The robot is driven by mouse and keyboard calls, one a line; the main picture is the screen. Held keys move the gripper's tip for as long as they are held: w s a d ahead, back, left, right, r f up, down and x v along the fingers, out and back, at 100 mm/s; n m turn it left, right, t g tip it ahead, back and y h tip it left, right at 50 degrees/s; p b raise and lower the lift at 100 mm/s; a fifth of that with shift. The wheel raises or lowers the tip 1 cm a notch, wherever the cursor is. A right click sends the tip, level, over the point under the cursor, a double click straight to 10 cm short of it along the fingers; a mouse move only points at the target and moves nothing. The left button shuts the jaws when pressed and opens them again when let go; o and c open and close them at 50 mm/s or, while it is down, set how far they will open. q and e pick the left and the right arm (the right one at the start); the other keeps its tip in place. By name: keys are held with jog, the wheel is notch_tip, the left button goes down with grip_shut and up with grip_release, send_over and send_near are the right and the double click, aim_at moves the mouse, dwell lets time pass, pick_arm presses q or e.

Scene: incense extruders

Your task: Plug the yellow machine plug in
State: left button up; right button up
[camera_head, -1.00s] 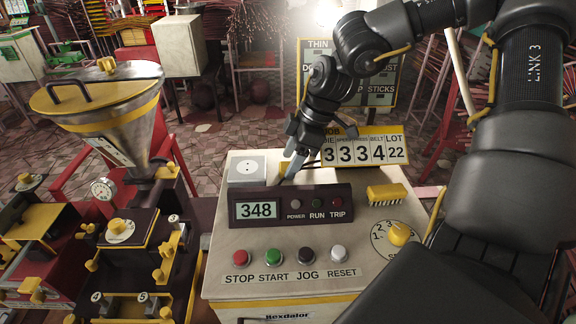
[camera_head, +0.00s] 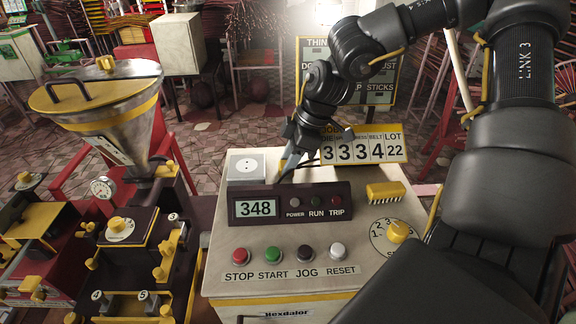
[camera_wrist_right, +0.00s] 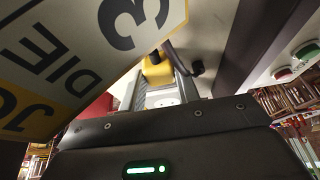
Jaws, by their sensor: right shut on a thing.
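The yellow plug (camera_wrist_right: 157,70) shows in the right wrist view between the fingers of my right gripper (camera_wrist_right: 160,85), which is shut on it. A dark cable shows beside the plug. In the head view my right gripper (camera_head: 288,163) points down behind the dark display panel, just right of the white socket block (camera_head: 246,167). The panel and the gripper hide the plug there. The socket's round face with its holes is uncovered and empty. A white socket face (camera_wrist_right: 163,98) also shows beyond the fingers in the wrist view. My left gripper is not in view.
The display panel (camera_head: 291,204) stands in front of the gripper. The number sign (camera_head: 363,146) is close at its right. A yellow brush-like block (camera_head: 385,191) and a row of buttons sit on the cabinet top (camera_head: 225,215). The hopper machine (camera_head: 110,110) stands at the left.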

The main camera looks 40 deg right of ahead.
jog(key=shift+r, duration=0.15)
jog(key=shift+r, duration=0.25)
notch_tip(320, 180, up, 2)
jog(key=shift+w+r, duration=0.1)
jog(key=s+a+r+b, duration=0.4)
jog(key=s+a+r, duration=0.5)
jog(key=s+r, duration=0.1)
jog(key=shift+s+a+b, duration=0.15)
jog(key=shift+a+b, duration=0.25)
